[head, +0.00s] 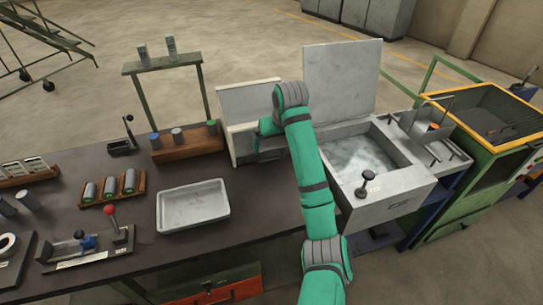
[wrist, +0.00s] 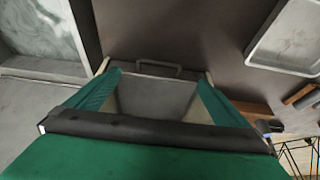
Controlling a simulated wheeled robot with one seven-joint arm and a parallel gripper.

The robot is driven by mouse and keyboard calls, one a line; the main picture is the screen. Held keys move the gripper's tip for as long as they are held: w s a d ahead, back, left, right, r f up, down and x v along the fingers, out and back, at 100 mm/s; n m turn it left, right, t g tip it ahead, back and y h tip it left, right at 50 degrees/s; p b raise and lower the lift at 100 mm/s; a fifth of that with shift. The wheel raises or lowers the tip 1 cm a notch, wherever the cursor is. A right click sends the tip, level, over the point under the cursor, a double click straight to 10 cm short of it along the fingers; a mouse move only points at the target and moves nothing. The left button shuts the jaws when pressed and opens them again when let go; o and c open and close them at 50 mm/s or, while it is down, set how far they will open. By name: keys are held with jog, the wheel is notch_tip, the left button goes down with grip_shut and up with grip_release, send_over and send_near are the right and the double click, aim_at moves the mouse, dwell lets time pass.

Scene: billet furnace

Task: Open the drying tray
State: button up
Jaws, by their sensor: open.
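The drying tray appears to be the grey drawer-like piece with a bar handle (wrist: 160,68), seen between pale side walls in the wrist view.
A water-filled basin (head: 398,190) with a raised grey panel (head: 341,79) stands right of the housing. A white dish (head: 193,206) lies on the bench (head: 265,196) to the left, near a wooden rack (head: 185,146). A green-yellow machine (head: 478,164) is far right.

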aim_at(272, 159)
jog(key=x, duration=1)
jog(key=c, duration=1.5)
jog(key=shift+w+a, duration=0.1)
